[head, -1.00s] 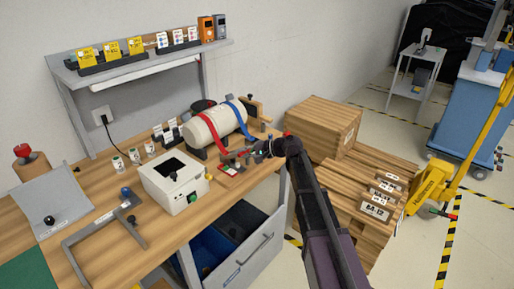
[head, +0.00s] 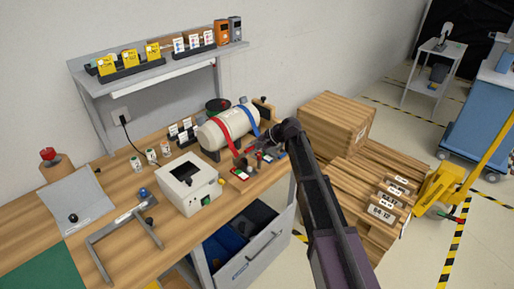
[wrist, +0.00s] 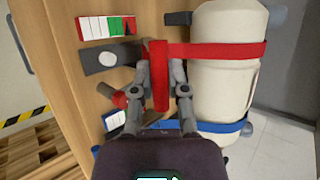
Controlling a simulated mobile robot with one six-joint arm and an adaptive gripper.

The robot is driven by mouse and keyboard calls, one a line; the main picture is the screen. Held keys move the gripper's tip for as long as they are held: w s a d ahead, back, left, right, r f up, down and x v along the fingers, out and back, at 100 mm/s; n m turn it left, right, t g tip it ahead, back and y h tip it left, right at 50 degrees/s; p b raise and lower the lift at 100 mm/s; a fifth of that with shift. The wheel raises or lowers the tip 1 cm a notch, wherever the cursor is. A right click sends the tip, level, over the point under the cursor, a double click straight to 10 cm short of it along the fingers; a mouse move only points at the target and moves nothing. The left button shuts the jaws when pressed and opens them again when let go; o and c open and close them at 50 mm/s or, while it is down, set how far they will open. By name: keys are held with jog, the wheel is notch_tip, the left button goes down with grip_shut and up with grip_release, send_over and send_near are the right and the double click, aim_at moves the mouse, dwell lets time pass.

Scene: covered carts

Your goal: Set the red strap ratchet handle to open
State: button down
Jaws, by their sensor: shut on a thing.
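A red strap (wrist: 225,50) crosses the white tank (wrist: 222,85); both also show in the head view, the strap (head: 222,126) and the tank (head: 238,121). A red ratchet handle (wrist: 160,92) stands at the strap's left end in the wrist view, beside a dark plate with a pale round spot (wrist: 107,58). My gripper (wrist: 160,72) has one finger on each side of the handle and is shut on it. In the head view my gripper (head: 264,147) covers much of the ratchet area, so the handle's angle is hard to tell.
A blue strap (wrist: 215,127) crosses the tank nearby. A white box (head: 188,186) stands left on the bench; wooden crates (head: 335,120) stand right.

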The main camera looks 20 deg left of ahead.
jog(key=a+r+h+p, duration=0.1)
jog(key=p, duration=0.1)
jog(key=w+a+r+g+h+p, duration=0.1)
jog(key=a+p, duration=0.1)
jog(key=shift+w+a+r+m+h, duration=0.1)
jog(key=shift+w+m+h, duration=0.05)
jog(key=shift+m+h, duration=0.2)
jog(key=shift+w+a+f+m+g+h+p, duration=0.1)
jog(key=shift+w+a+g+h+p, duration=0.25)
jog(key=shift+a, duration=0.7)
jog(key=shift+w+a+f+m+g+h+p, duration=0.15)
jog(key=shift+w+a+h, duration=0.35)
jog(key=shift+a, duration=0.6)
jog(key=shift+w+a+r+g+h+p, duration=0.1)
jog(key=shift+w+a+h+p, duration=0.35)
jog(key=shift+a, duration=0.6)
jog(key=shift+w, duration=0.15)
jog(key=c, duration=0.9)
grip_release()
jog(key=shift+w+d, duration=0.1)
